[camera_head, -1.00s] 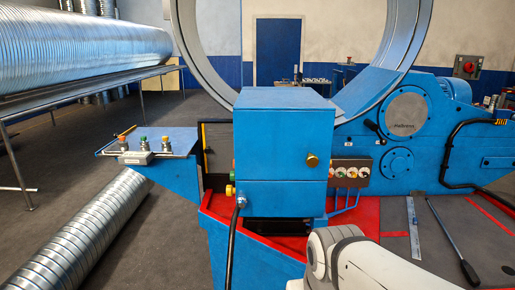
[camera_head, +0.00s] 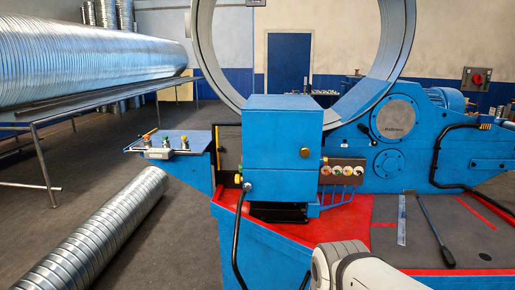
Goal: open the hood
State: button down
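The hood looks to be the blue box-shaped cover (camera_head: 284,145) at the middle of the blue machine, in front of the large metal ring. It appears closed. A round brass knob (camera_head: 305,153) sits on its front face, toward the right. A black bent bar (camera_head: 238,240) hangs at its lower left. My white arm (camera_head: 365,270) enters at the bottom, right of centre, below and in front of the hood. My gripper is not visible in this view.
A red-edged machine deck (camera_head: 440,230) holds a steel ruler (camera_head: 402,220) and a black-handled lever (camera_head: 437,232). A spiral duct (camera_head: 95,235) lies on the floor at left. Grey floor between them is open.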

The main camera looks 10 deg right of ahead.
aim_at(278, 133)
jog(key=u, duration=0.15)
jog(key=k, duration=0.25)
jog(key=z, duration=0.3)
jog(key=i, duration=0.8)
jog(key=z, duration=1)
jog(key=k, duration=0.95)
jog(key=u, duration=0.25)
jog(key=i, duration=0.95)
